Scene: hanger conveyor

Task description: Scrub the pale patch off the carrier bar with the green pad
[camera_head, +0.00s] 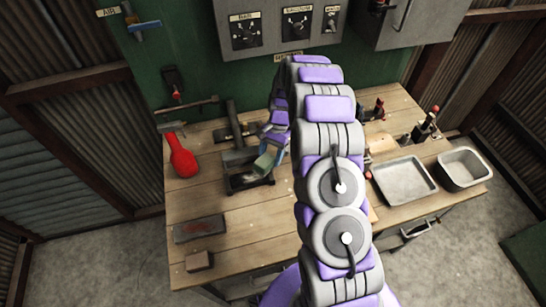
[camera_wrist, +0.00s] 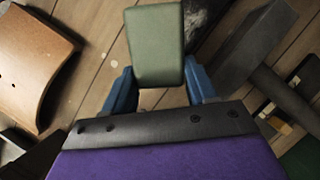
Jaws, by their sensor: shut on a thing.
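The green pad (camera_wrist: 156,45) is a pale green block between the blue fingers of my gripper (camera_wrist: 160,88) in the wrist view. My gripper is shut on it. In the head view the pad (camera_head: 264,162) shows at the end of my gripper (camera_head: 272,150), over or against a dark metal fixture (camera_head: 249,181) on the bench. I cannot tell whether the pad touches it. A dark bar-like piece (camera_head: 237,132) stands just behind the fixture. I cannot make out which part is the carrier bar, and no pale patch shows clearly.
A wooden bench (camera_head: 240,235) bears a red bottle-shaped thing (camera_head: 182,157), a dark flat block (camera_head: 199,229) and a small brown block (camera_head: 199,261) at left. Two metal trays (camera_head: 404,181) (camera_head: 463,168) are at right. The front-middle of the bench is clear. My arm hides the centre.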

